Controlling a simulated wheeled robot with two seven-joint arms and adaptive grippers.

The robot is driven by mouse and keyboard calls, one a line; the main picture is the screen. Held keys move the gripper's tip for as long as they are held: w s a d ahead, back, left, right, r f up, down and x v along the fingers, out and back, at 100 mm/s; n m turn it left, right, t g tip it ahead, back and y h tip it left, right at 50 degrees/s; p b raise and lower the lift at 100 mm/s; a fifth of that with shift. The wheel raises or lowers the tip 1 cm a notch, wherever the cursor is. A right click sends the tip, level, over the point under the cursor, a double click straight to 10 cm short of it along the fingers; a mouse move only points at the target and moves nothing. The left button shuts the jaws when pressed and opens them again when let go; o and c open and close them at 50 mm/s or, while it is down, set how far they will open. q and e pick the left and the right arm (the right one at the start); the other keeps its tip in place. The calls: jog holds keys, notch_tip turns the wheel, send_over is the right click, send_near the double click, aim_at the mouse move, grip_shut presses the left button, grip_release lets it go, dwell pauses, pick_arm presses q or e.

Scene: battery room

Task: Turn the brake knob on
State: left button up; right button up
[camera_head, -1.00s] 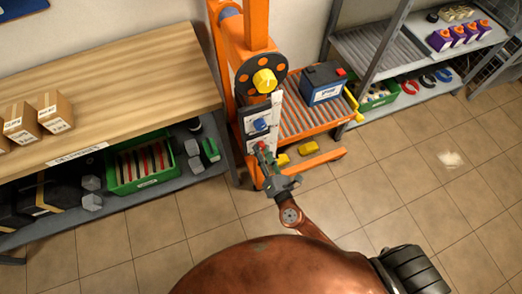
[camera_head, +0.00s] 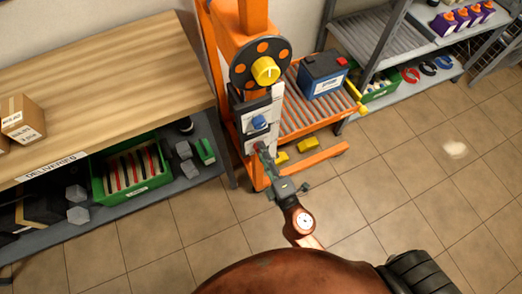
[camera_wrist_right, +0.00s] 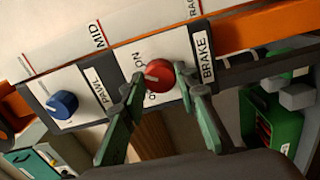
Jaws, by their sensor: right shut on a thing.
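The red brake knob (camera_wrist_right: 160,73) sits on a white plate beside the "BRAKE" label (camera_wrist_right: 203,57), with "ON" printed on the plate next to it. A pale mark shows on the knob's left side. My right gripper (camera_wrist_right: 162,80) has its green fingers on either side of the red knob, shut on it. In the head view, my right gripper (camera_head: 260,151) reaches the lower panel of the orange lift, and its fingers mostly hide the red knob. My left gripper is not in view.
A blue knob (camera_wrist_right: 62,104) labelled "PAWL" is beside the red one. A yellow knob (camera_head: 266,71) is on the black wheel above. A battery (camera_head: 322,75) stands on the roller platform (camera_head: 290,117). The wooden bench (camera_head: 100,80) is left; floor at right is clear.

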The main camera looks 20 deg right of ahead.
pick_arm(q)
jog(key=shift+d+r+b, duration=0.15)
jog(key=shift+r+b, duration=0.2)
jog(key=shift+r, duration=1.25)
pick_arm(e)
jog(key=shift+m, duration=1.1)
jog(key=o, duration=1.1)
jog(key=shift+o, duration=0.2)
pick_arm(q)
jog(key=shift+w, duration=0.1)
pick_arm(e)
jog(key=s, duration=1.2)
jog(key=shift+d, duration=0.15)
